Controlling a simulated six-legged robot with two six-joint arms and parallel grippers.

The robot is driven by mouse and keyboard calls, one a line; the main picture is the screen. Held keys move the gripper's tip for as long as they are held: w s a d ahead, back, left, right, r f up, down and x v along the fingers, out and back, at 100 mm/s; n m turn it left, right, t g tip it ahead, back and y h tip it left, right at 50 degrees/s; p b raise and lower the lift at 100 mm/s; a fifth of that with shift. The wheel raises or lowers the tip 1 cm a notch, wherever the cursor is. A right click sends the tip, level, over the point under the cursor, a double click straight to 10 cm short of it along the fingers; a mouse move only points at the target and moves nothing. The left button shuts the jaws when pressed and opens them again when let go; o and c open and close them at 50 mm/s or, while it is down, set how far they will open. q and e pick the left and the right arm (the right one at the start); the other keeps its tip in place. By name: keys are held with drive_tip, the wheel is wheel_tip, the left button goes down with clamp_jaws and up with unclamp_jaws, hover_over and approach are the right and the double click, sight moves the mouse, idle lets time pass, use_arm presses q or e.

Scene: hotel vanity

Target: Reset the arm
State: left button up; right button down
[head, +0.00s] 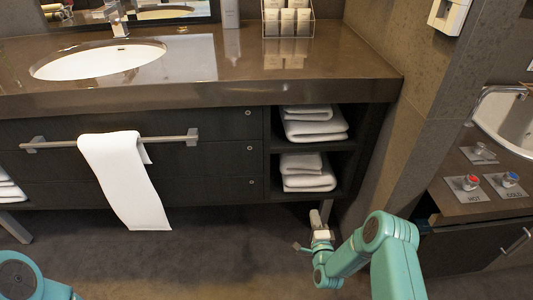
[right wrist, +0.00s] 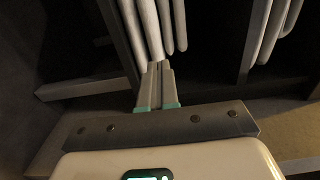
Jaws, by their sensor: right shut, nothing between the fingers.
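My right arm reaches in from the lower right of the head view. Its gripper (head: 318,216) is below and in front of the open shelves at the right end of the vanity. In the right wrist view, the gripper (right wrist: 158,68) has its two fingers together with nothing between them. The fingertips overlap the edges of folded white towels (right wrist: 150,25) in the picture; I cannot tell whether they touch. Only a teal part of my left arm shows at the lower left of the head view; its gripper is out of view.
Folded white towels lie on the upper shelf (head: 313,127) and lower shelf (head: 308,180). A white towel (head: 125,180) hangs on the rail (head: 60,145). The countertop (head: 200,88) holds a sink (head: 95,63). The floor (head: 230,250) is clear.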

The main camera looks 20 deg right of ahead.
drive_tip(key=shift+a, duration=0.1)
drive_tip(key=w+a+r+n+y, duration=0.1)
drive_tip(key=w+a+r+y, duration=0.15)
drive_tip(key=a+r, duration=0.3)
drive_tip(key=s+a+f+n+g+y, duration=0.1)
drive_tip(key=s+a+n+g+y, duration=0.3)
drive_tip(key=a, duration=0.4)
drive_tip(key=s+a+f+n+g+y, duration=0.1)
drive_tip(key=s+a+f+n+g, duration=0.25)
drive_tip(key=s, duration=0.65)
drive_tip(key=s+a+f+n+g, duration=0.1)
drive_tip(key=s+a+n+g, duration=0.1)
drive_tip(key=s+n+g, duration=0.55)
drive_tip(key=s+a+f+n+g+y, duration=0.1)
drive_tip(key=s+a+f+n+g, duration=0.15)
drive_tip(key=s, duration=0.85)
wheel_tip(320, 180, up, 25)
drive_tip(key=p, duration=2.5)
drive_tip(key=shift+d+p, duration=0.15)
drive_tip(key=shift+p, duration=0.15)
drive_tip(key=shift+h, duration=0.25)
